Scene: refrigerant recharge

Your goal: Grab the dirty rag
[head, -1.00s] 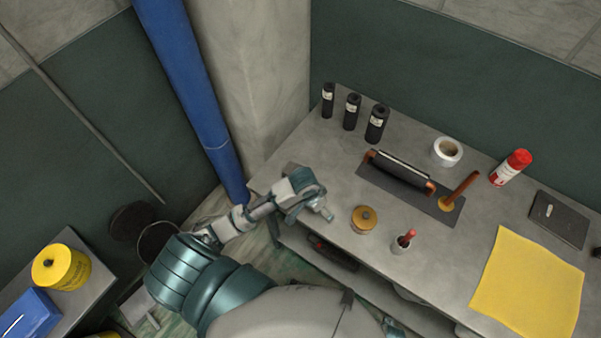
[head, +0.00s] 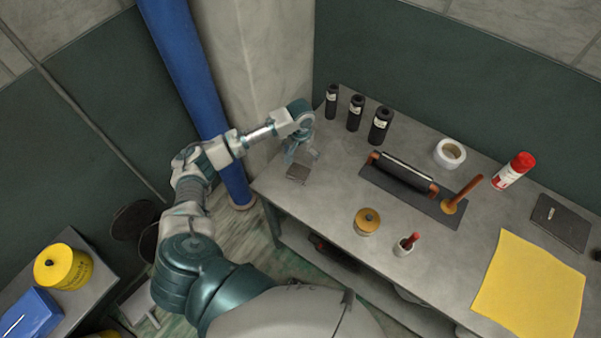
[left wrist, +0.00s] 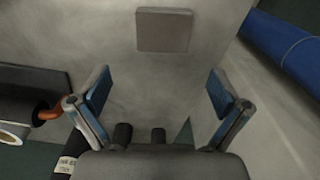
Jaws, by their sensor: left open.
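A small flat grey-brown square (head: 298,173) lies near the left corner of the workbench; it looks like a folded rag, though its material is hard to tell. It also shows in the left wrist view (left wrist: 164,31), flat on the bench beyond the fingertips. My left gripper (head: 302,154) is open and empty, pointing down over the bench just behind the square. In the left wrist view its two blue-padded fingers (left wrist: 158,92) are spread wide, with bare bench between them. A large yellow cloth (head: 530,287) lies flat at the right. My right gripper is not in view.
Several black cylinders (head: 379,126) stand along the back edge of the workbench (head: 320,215). A roller on a dark mat (head: 402,176), white tape roll (head: 450,153), red spray can (head: 514,170) and brass-coloured tin (head: 367,221) are to the right. A blue pipe (head: 195,80) rises left of the bench.

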